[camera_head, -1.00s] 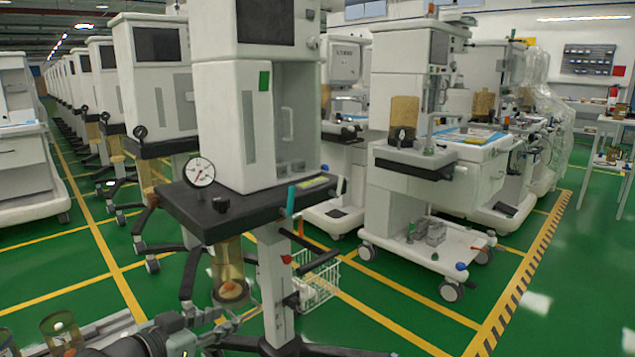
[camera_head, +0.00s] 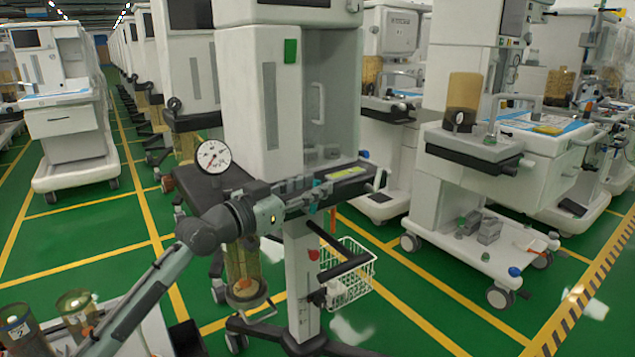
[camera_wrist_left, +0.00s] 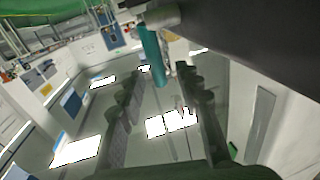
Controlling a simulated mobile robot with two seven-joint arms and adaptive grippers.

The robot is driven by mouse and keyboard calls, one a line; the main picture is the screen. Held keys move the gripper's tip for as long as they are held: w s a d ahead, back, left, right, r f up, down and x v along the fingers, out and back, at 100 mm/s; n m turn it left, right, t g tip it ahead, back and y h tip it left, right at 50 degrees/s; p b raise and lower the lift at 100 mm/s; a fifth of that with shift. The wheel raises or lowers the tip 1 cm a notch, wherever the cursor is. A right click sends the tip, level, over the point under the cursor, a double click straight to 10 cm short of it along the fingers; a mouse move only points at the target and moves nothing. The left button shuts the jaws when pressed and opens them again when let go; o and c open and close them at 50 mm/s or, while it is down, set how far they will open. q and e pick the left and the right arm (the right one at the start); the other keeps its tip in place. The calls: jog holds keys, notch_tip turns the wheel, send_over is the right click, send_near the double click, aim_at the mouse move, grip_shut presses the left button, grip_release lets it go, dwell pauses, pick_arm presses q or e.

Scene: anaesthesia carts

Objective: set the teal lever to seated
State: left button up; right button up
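The teal lever (camera_wrist_left: 152,55) shows in the left wrist view, hanging from the underside of a dark shelf edge. My left gripper (camera_wrist_left: 158,72) is open, its two dark fingers apart, with the lever's free end in the gap at the fingertips; I cannot tell whether they touch it. In the head view my left gripper (camera_head: 318,187) reaches across the front of the cart's black shelf (camera_head: 190,183) and hides most of the lever; a small teal part (camera_head: 312,208) shows below the fingers. My right gripper is not in view.
A round gauge (camera_head: 213,157) stands on the shelf's left corner. Below hang a clear amber-tinted canister (camera_head: 243,270) and a white wire basket (camera_head: 350,275). Another cart (camera_head: 480,160) stands to the right. Green floor is free between the carts.

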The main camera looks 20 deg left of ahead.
pick_arm(q)
jog(key=shift+x, duration=0.8)
grip_shut()
